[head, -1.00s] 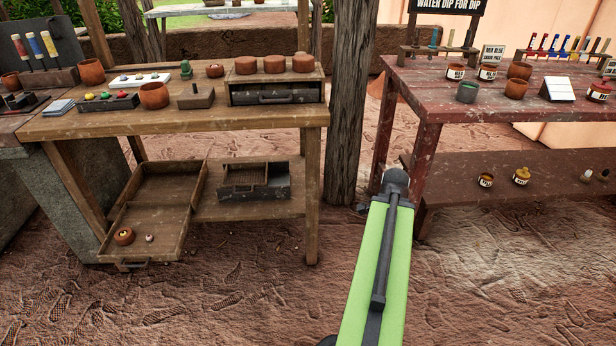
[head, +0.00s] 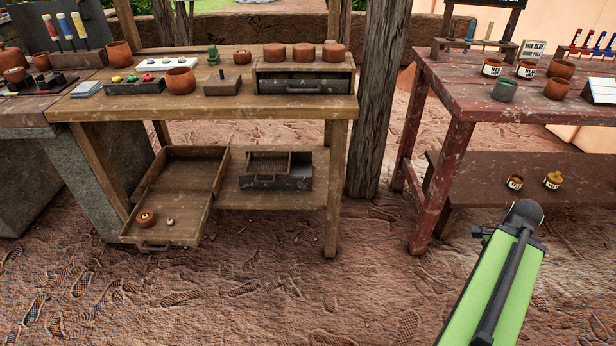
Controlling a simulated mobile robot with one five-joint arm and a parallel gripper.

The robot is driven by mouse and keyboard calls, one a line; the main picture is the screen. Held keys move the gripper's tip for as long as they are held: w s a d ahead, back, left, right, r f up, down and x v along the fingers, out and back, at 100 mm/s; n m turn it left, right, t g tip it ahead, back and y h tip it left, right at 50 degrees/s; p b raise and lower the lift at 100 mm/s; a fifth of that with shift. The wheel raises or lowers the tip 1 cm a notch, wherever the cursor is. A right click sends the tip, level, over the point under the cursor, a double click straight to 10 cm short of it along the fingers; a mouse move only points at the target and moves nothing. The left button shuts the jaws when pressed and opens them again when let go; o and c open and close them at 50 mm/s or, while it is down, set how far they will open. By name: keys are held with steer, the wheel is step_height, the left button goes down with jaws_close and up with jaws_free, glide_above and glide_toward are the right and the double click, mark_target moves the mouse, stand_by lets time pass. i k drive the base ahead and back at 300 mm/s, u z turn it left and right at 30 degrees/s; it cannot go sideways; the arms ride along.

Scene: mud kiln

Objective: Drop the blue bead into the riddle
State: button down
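I cannot make out a blue bead in this view. A slatted or meshed wooden frame (head: 270,153), possibly the riddle, sits on a dark box (head: 290,184) on the lower shelf of the wooden bench; I cannot tell for sure. A dark bead block (head: 133,87) on the bench top holds yellow, green and red beads. A pale tray (head: 168,64) behind it has tiny beads whose colours I cannot tell. A small pale bead (head: 170,222) lies in the low open drawer beside a brown ring-like pot (head: 147,218). My green arm shows at lower right; my gripper is not in view.
The open drawer (head: 202,212) juts forward below the wooden bench (head: 225,107). A tree-trunk post (head: 377,110) stands between it and the red table (head: 470,90) with its glaze pots. A clay cup (head: 181,80) stands near the bench's front edge. The muddy ground ahead is clear.

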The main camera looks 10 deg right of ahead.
mark_target(272, 177)
steer(key=k, duration=0.6)
steer(key=u, duration=0.4)
steer(key=i, duration=1.65)
steer(key=z, duration=0.3)
